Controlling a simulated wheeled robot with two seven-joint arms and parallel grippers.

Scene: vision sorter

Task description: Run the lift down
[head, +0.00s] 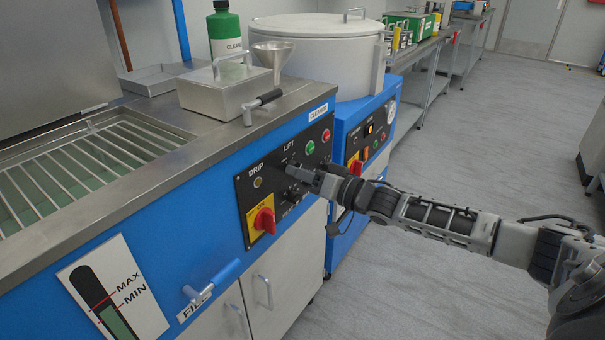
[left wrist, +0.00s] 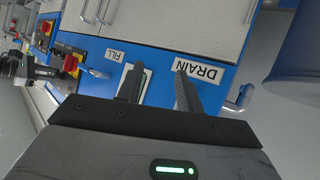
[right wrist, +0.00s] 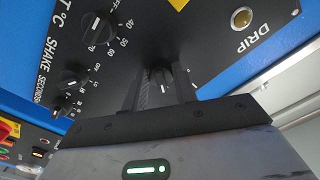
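The LIFT label (head: 289,147) is on the black control panel (head: 243,200) of the blue washer. My right gripper (head: 293,170) is at the panel just below that label and hides what is under it. In the right wrist view a small black knob (right wrist: 160,79) with a white mark sits between the right gripper's fingertips (right wrist: 158,72); whether they press on it is unclear. The wire rack (head: 85,165) lies in the tank opening at left. My left gripper (left wrist: 157,85) is open and empty in front of the FILL and DRAIN labels; the head view does not show it.
A red rotary switch (head: 264,220) on yellow sits left of the right gripper; green and red buttons (head: 326,135) sit right. A FILL handle (head: 212,283) sticks out below. A steel box (head: 225,92), funnel (head: 273,55) and cleaner bottle (head: 226,40) stand on top. The floor at right is clear.

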